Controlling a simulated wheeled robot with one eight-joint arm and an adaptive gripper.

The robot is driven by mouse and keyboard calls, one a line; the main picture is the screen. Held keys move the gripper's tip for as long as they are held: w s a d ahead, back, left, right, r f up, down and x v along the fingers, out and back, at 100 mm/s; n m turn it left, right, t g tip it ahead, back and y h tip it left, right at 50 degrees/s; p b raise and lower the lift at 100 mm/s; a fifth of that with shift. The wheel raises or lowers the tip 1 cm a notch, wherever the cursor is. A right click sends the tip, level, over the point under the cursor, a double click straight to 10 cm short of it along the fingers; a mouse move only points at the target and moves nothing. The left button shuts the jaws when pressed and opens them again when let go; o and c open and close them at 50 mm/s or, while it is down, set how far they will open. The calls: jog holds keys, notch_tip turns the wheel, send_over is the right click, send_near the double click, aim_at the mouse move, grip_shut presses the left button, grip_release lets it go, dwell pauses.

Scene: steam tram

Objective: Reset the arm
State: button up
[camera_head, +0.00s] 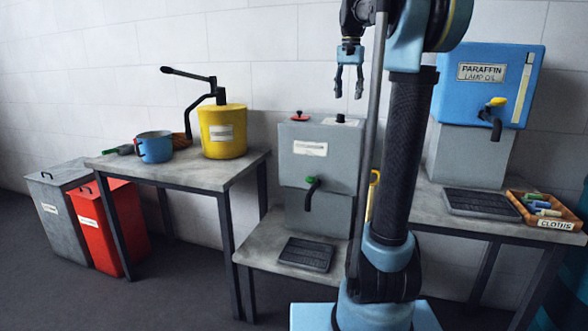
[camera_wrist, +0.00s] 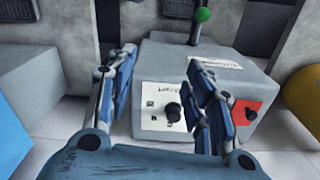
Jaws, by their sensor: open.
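My gripper (camera_head: 349,92) hangs fingers down, open and empty, at upper centre in the head view. It is above a grey dispenser (camera_head: 326,160) with a green-handled tap (camera_head: 312,183), apart from it. In the wrist view the two blue-grey fingers of my gripper (camera_wrist: 162,62) stand apart with nothing between them. The grey dispenser (camera_wrist: 215,65) lies beyond them, with a black knob (camera_wrist: 173,112) and a red plate (camera_wrist: 245,111) on it. The fingers cover part of its top.
A yellow drum (camera_head: 223,146) with a lever pump and a blue pot (camera_head: 154,148) stand on the left table. A blue paraffin tank (camera_head: 460,80) stands at right, above a cloths tray (camera_head: 541,219). Red bin (camera_head: 107,225) and grey bin (camera_head: 55,205) stand at far left.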

jog(key=s+f+n+t, duration=0.1)
jog(key=s+f+n, duration=0.1)
jog(key=s+f, duration=1.5)
jog(key=s+f+n+t, duration=0.1)
jog(key=s+f+n, duration=0.2)
jog(key=s+f, duration=1.4)
notch_tip(320, 180, down, 4)
jog(key=shift+f, duration=0.2)
